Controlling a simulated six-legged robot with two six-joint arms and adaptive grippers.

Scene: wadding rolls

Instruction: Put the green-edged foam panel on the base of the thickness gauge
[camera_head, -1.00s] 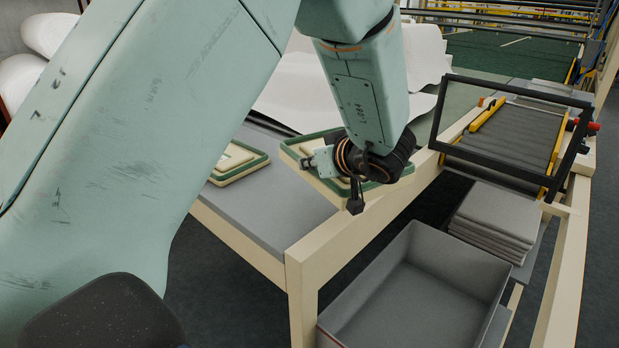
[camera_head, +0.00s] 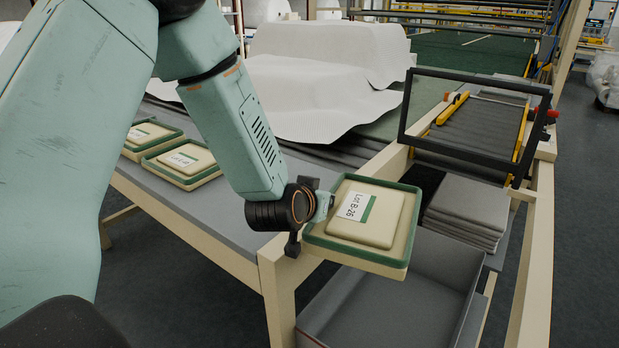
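A cream foam panel with a green edge and a label reading "Lot B-26" (camera_head: 377,217) hangs in the air, tilted, over the grey bin's far-left part. My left gripper (camera_head: 322,206) is at the panel's left edge and appears shut on it; the fingertips are small and partly hidden. A device with a black rectangular frame, yellow side rails and a grey ribbed bed (camera_head: 478,130), seemingly the thickness gauge, stands to the right and farther back. The panel is apart from it. My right gripper is not in view.
Two similar green-edged panels (camera_head: 182,164) (camera_head: 149,137) lie on the grey-topped table (camera_head: 225,214) at left. An open grey bin (camera_head: 390,312) is below the held panel. Stacked grey pads (camera_head: 468,207) sit below the device. White wadding (camera_head: 320,95) covers the back.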

